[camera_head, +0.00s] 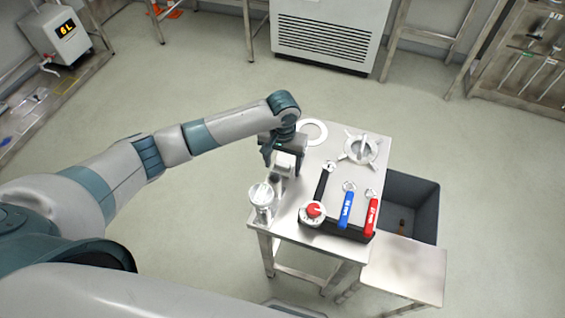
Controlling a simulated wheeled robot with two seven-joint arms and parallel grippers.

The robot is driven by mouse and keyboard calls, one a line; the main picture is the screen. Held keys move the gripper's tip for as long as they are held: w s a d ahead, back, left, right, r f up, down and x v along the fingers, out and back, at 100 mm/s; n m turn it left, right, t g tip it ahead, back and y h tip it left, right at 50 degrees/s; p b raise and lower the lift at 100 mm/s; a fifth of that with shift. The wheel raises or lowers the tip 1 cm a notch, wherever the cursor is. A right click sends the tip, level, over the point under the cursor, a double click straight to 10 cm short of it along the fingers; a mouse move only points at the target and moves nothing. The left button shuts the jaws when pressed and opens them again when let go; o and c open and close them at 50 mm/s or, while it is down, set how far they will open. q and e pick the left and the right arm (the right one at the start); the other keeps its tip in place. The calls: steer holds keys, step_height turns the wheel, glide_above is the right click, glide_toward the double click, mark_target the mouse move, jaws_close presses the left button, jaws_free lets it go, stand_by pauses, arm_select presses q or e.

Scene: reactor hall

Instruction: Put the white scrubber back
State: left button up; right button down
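My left gripper (283,164) points down over the left edge of the steel table (292,212). A small white block, perhaps the white scrubber (285,161), shows between its fingers. I cannot tell whether the fingers press on it or only stand around it, nor whether it touches the table. Just in front of it, a clear or metal jar-like holder with a white round top (262,195) stands at the table's left edge. My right gripper is out of view.
The table also carries a white ring (313,132), a white burner-like stand (361,148), a red-knobbed part (314,210), and blue (346,206) and red (372,214) handles. A grey bin (425,190) and low bench (405,268) stand to the right.

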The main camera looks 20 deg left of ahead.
mark_target(283, 164)
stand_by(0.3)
arm_select(q)
step_height(283, 164, up, 12)
steer(key=b, duration=0.2)
steer(key=shift+r, duration=0.15)
stand_by(0.3)
stand_by(0.5)
